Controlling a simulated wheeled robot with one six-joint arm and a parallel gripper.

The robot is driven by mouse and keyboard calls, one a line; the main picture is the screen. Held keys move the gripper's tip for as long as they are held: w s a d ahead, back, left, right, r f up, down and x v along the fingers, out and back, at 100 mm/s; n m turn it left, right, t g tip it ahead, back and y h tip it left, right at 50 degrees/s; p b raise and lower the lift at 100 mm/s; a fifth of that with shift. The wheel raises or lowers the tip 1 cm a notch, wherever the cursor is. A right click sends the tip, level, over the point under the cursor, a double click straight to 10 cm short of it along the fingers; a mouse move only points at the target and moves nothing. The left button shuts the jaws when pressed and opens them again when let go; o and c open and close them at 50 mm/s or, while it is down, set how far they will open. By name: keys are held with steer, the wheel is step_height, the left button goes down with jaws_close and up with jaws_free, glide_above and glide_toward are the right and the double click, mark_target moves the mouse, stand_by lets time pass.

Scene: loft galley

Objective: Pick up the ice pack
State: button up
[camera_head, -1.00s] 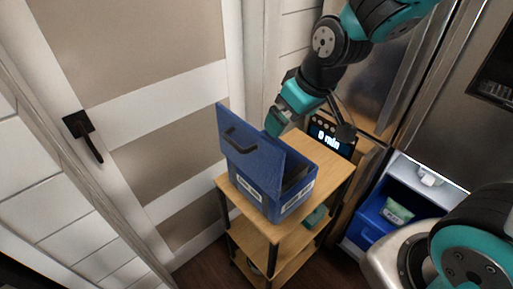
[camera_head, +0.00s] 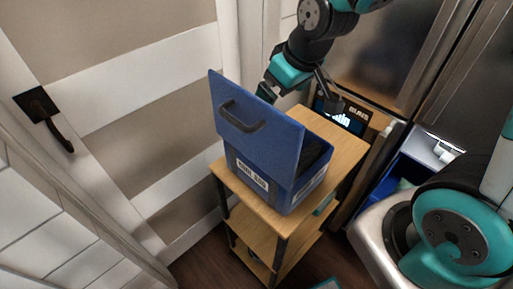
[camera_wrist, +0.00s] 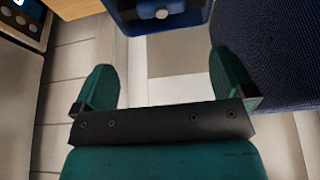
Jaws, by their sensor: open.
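No ice pack can be made out for certain. A pale greenish piece (camera_head: 404,184) shows in the open blue drawer at the right, mostly hidden by my own body; I cannot tell what it is. A blue box (camera_head: 278,185) with a label stands on the cart top, its lid (camera_head: 255,120) raised; its inside is dark and largely hidden by the lid. My gripper (camera_head: 267,92) is behind the lid's top edge in the head view. In the wrist view, my gripper (camera_wrist: 165,85) is open and empty, with the box (camera_wrist: 160,14) ahead and the lid (camera_wrist: 272,50) at right.
The wooden cart (camera_head: 335,150) has lower shelves, with a teal item (camera_head: 325,205) on one. A device with a lit display (camera_head: 342,115) stands at the cart's back. A steel fridge (camera_head: 400,60) is at right, a panelled door (camera_head: 110,95) at left.

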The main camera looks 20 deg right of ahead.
steer(key=shift+x, duration=9.5)
steer(key=shift+s, duration=0.1)
steer(key=c, duration=0.8)
steer(key=shift+r, duration=0.1)
